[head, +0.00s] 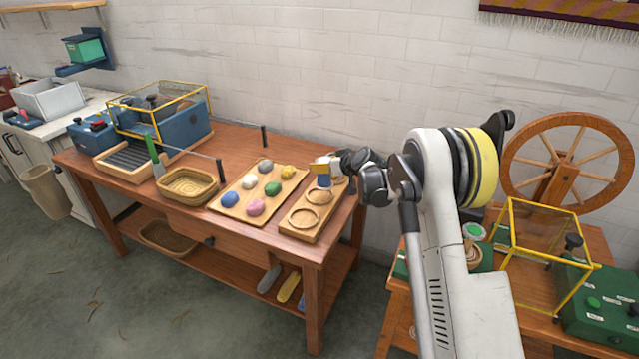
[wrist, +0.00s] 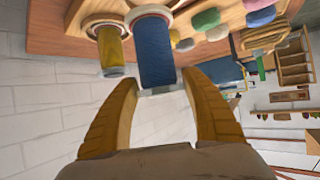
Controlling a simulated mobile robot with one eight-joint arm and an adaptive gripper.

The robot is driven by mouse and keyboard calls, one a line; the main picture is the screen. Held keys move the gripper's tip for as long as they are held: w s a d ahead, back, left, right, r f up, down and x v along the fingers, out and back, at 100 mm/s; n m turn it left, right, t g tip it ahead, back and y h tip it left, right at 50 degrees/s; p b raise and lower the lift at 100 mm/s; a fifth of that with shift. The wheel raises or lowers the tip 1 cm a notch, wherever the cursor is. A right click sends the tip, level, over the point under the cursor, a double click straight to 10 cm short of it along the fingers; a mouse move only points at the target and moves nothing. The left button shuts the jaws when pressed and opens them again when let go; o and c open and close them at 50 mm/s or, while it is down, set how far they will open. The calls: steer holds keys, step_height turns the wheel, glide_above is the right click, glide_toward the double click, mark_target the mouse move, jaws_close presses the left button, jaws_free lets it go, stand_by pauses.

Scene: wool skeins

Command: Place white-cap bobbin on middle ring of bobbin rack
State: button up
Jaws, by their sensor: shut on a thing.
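The blue bobbin (wrist: 156,52) has a pale cap (wrist: 160,91) on the end toward my gripper. My gripper (wrist: 160,88) is shut on that capped end; its two tan fingers lie on either side. In the head view the blue bobbin (head: 323,181) is upright at the far part of the wooden bobbin rack (head: 290,228), below my gripper (head: 322,164). The rack's near ring (head: 303,219) and the middle ring (head: 318,197) look empty. A yellow bobbin (wrist: 113,52) stands beside the blue one. I cannot tell whether the blue bobbin touches the rack.
A wooden tray (head: 232,211) with several coloured skeins lies left of the rack, then a wicker basket (head: 187,184). A thin dark post (head: 264,136) stands at the table's back edge. A side table with a spinning wheel (head: 566,172) and yellow-framed box (head: 545,250) is at right.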

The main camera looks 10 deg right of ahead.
mark_target(320, 184)
steer(key=shift+w+a+f, duration=0.15)
steer(key=shift+a+f, duration=0.35)
steer(key=shift+a, duration=0.3)
steer(key=shift+f+b, duration=1.05)
steer(key=shift+f, duration=0.85)
steer(key=shift+f, duration=0.2)
steer(key=o, duration=1.2)
steer(key=shift+r, duration=0.1)
